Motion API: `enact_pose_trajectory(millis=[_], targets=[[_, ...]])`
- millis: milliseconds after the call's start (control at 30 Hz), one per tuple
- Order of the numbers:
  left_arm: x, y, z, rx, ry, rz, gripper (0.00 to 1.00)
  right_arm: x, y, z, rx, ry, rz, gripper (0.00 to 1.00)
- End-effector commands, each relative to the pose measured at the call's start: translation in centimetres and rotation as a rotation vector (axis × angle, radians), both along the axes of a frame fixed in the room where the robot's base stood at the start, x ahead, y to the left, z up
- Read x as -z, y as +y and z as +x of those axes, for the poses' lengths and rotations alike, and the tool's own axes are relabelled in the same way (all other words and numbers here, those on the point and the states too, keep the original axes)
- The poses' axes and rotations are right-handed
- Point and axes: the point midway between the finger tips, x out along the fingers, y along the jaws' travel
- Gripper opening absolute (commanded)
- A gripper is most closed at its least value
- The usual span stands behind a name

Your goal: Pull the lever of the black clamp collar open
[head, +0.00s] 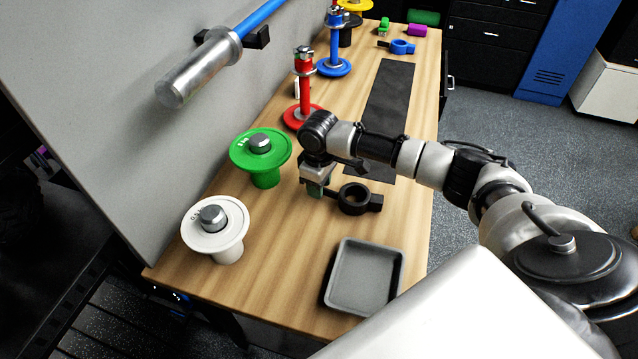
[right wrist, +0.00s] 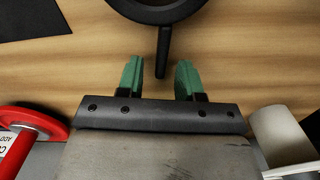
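The black clamp collar (head: 368,203) lies on the wooden bench, its dark ring in the middle and a block on its right side. Its lever points left in the head view, toward my right gripper (head: 316,190). In the right wrist view the collar's ring (right wrist: 158,14) is cut off by the top edge and the lever (right wrist: 163,50) reaches down from it. My right gripper (right wrist: 160,68) is open there, with the lever's end between its two green fingers and a gap visible on both sides. Their height difference is unclear. My left gripper is not in view.
A grey tray (head: 345,297) sits at the near edge. A green plate (head: 277,149) and white plate (head: 222,241) stand left, with a red stand (head: 305,92) behind. A black mat (head: 391,90) lies behind my right arm. A metal bar sleeve (head: 196,72) juts out on the left.

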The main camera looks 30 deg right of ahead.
Motion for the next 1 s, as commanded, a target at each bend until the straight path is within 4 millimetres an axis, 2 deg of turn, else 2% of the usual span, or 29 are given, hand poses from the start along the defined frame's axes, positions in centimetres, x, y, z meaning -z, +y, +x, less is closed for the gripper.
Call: enact_pose_trajectory(millis=[167, 400, 600, 733, 1000], targets=[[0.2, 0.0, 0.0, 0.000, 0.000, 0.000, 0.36, -1.6, 0.0, 0.1, 0.000, -0.004, 0.000, 0.36], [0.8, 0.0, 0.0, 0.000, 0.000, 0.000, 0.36, -6.5, 0.0, 0.1, -0.001, -0.006, 0.000, 0.36], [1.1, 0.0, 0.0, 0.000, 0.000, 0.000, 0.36, -9.6, 0.0, 0.1, 0.000, -0.002, 0.000, 0.36], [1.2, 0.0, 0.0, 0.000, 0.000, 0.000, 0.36, -10.6, 0.0, 0.1, 0.001, -0.002, 0.000, 0.36], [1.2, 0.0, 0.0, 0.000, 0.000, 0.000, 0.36, -10.8, 0.0, 0.0, 0.000, 0.000, 0.000, 0.36]])
